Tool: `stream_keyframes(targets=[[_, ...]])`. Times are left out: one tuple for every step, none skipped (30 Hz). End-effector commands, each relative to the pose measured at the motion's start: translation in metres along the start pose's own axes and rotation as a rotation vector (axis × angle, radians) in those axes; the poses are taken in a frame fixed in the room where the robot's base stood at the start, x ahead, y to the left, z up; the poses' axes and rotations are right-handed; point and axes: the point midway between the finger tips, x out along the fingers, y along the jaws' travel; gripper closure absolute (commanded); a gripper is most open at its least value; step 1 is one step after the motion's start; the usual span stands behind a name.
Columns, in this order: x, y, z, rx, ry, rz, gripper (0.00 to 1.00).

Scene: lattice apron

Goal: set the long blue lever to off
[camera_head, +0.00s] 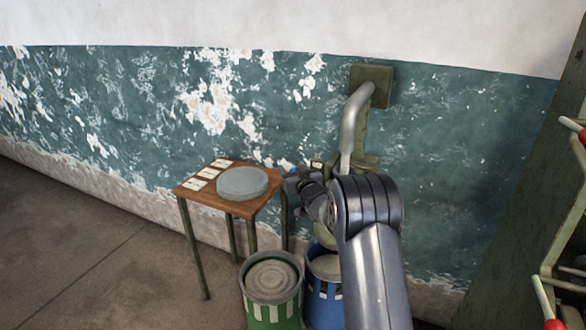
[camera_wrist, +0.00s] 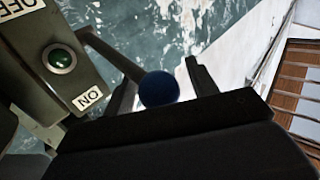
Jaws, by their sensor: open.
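The long blue lever shows in the wrist view as a dark shaft ending in a blue ball knob (camera_wrist: 159,90). Its shaft comes from the side of a grey-green switch box (camera_wrist: 25,55) and slants toward the ON end. The box carries an OFF label (camera_wrist: 18,8), a green lamp (camera_wrist: 61,59) and an ON label (camera_wrist: 87,100). My gripper (camera_wrist: 160,72) is open, with one finger on each side of the knob; contact cannot be told. In the head view my gripper (camera_head: 298,182) is beside the wooden table, and my arm hides most of the box.
A wooden table (camera_head: 215,185) with a grey round lid (camera_head: 242,182) and white cards stands left of my gripper. A green bucket (camera_head: 271,290) and a blue bucket (camera_head: 324,290) stand below. A pipe (camera_head: 352,125) runs down the wall. A frame with red knobs is at right.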

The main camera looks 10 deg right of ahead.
Motion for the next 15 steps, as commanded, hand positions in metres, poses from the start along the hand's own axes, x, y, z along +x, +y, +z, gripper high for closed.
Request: stream_keyframes(targets=[[0.0013, -0.0002, -0.0002, 0.000, 0.000, 0.000, 0.45], [0.0017, -0.0002, -0.0003, 0.000, 0.000, 0.000, 0.45], [0.0020, -0.0002, -0.0004, 0.000, 0.001, 0.000, 0.45], [0.0021, -0.0002, -0.0004, 0.000, 0.001, 0.000, 0.45], [0.0021, -0.0002, -0.0003, 0.000, 0.001, 0.000, 0.45], [0.0021, -0.0001, -0.0003, 0.000, 0.001, 0.000, 0.45], [0.0020, -0.0001, -0.0003, 0.000, 0.001, 0.000, 0.45], [0.0020, -0.0001, -0.0003, 0.000, 0.001, 0.000, 0.45], [0.0020, -0.0001, -0.0002, -0.001, 0.000, 0.000, 0.45], [0.0019, -0.0001, -0.0002, -0.001, 0.000, 0.000, 0.47], [0.0019, 0.0000, -0.0002, -0.001, 0.000, 0.000, 0.49], [0.0019, -0.0001, -0.0002, -0.001, 0.000, 0.000, 0.52], [0.0018, 0.0000, -0.0002, -0.001, 0.000, 0.000, 0.55], [0.0018, 0.0000, -0.0002, -0.001, 0.000, 0.000, 0.57], [0.0018, 0.0000, -0.0002, -0.001, 0.000, 0.000, 0.60]])
